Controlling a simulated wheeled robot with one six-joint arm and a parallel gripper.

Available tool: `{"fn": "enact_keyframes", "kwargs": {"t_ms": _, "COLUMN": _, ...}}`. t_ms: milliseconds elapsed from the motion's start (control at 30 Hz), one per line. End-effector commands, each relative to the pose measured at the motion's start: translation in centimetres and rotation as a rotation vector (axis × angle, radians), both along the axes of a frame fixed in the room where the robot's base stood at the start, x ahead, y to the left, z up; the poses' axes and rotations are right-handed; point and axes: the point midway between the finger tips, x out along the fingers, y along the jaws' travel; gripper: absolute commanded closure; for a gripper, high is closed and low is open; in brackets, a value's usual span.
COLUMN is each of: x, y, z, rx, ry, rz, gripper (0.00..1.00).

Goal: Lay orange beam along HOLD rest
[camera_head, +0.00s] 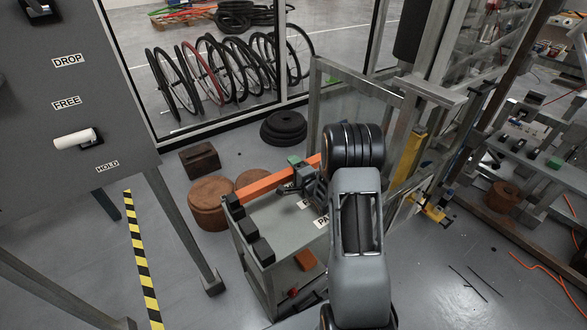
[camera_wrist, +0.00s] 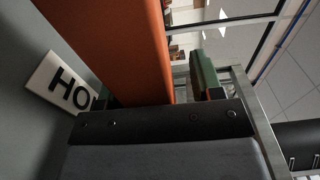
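The orange beam (camera_head: 262,184) lies lengthwise over the far side of the grey bench (camera_head: 268,216). Its left end is near the farthest dark block (camera_head: 235,207); its right part passes behind my gripper (camera_head: 309,184) and arm. In the wrist view the beam (camera_wrist: 112,42) runs down between the fingers of my gripper (camera_wrist: 160,97). A gap shows between the beam and the right finger, so the gripper looks open. The HOLD label (camera_wrist: 62,84), partly hidden, is left of the beam. I cannot tell whether the beam touches its supports.
A green block (camera_head: 294,160) is beside the beam; a green piece (camera_wrist: 204,72) shows by the right finger. More dark blocks (camera_head: 263,252) line the bench's left edge. Brown drums (camera_head: 210,203) stand behind. A grey panel (camera_head: 75,105) with a white handle (camera_head: 76,139) is at left.

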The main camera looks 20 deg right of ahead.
Motion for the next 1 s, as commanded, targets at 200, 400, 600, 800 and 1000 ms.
{"fn": "enact_keyframes", "kwargs": {"t_ms": 200, "x": 0.0, "y": 0.0, "z": -0.2, "rx": 0.001, "ry": 0.003, "rz": 0.000, "gripper": 0.34}}
{"fn": "enact_keyframes", "kwargs": {"t_ms": 400, "x": -0.9, "y": -0.1, "z": -0.4, "rx": 0.002, "ry": 0.010, "rz": -0.001, "gripper": 0.34}}
{"fn": "enact_keyframes", "kwargs": {"t_ms": 600, "x": -4.4, "y": -0.7, "z": -0.2, "rx": 0.002, "ry": 0.009, "rz": -0.003, "gripper": 0.34}}
{"fn": "enact_keyframes", "kwargs": {"t_ms": 800, "x": -8.4, "y": -1.3, "z": -0.2, "rx": 0.002, "ry": 0.006, "rz": -0.004, "gripper": 0.34}}
{"fn": "enact_keyframes", "kwargs": {"t_ms": 1000, "x": -11.6, "y": -1.7, "z": -0.2, "rx": 0.002, "ry": 0.005, "rz": -0.003, "gripper": 0.34}}
